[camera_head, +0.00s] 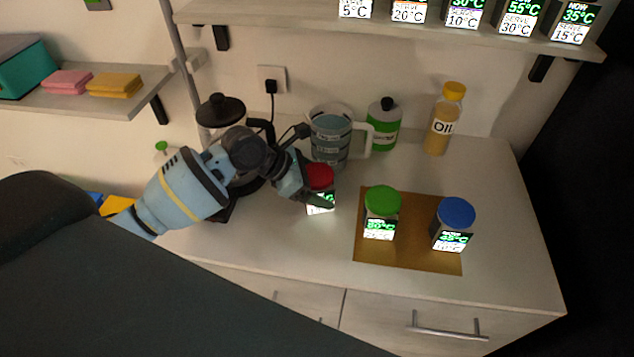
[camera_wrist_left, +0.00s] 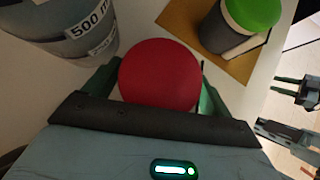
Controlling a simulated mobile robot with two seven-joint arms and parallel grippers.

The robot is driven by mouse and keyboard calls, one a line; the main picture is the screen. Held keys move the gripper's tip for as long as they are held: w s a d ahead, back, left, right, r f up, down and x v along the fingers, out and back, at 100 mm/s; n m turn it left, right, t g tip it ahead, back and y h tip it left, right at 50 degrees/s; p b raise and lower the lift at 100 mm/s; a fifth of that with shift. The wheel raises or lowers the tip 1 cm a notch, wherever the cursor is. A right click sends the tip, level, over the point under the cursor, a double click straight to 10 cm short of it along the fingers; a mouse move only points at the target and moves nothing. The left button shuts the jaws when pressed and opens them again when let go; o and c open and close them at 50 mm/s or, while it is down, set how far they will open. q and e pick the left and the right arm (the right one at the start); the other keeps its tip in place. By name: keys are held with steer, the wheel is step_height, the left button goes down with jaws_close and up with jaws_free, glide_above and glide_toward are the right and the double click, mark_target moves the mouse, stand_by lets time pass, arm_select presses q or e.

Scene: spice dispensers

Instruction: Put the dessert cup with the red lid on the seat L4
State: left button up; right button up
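The dessert cup with the red lid (camera_head: 319,176) stands upright on the counter, left of the brown mat, with a lit label on its front. Its red lid (camera_wrist_left: 160,75) fills the middle of the left wrist view. My left gripper (camera_head: 322,203) is low at the cup, with one finger on each side of it. The fingers lie close along the lid's edges; whether they press on the cup is hidden. My right gripper (camera_wrist_left: 264,101) shows at the right edge of the left wrist view, fingers apart and empty. No seat marked L4 is readable.
Green-lidded (camera_head: 381,212) and blue-lidded (camera_head: 454,224) cups stand on the brown mat (camera_head: 405,256). A measuring jug (camera_head: 330,135), green bottle (camera_head: 384,125), oil bottle (camera_head: 441,125) and coffee maker (camera_head: 220,110) stand behind. Several labelled boxes line the upper shelf (camera_head: 300,27). The counter's right end is clear.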

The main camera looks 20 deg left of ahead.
arm_select(q)
steer(key=shift+o, duration=0.4)
steer(key=shift+r, duration=0.15)
steer(key=p+v, duration=0.1)
steer(key=v, duration=1.1)
arm_select(e)
steer(key=shift+w+d+r, duration=0.15)
steer(key=shift+w+r, duration=0.6)
steer(key=shift+r, duration=0.05)
arm_select(q)
steer(key=shift+s, duration=0.1)
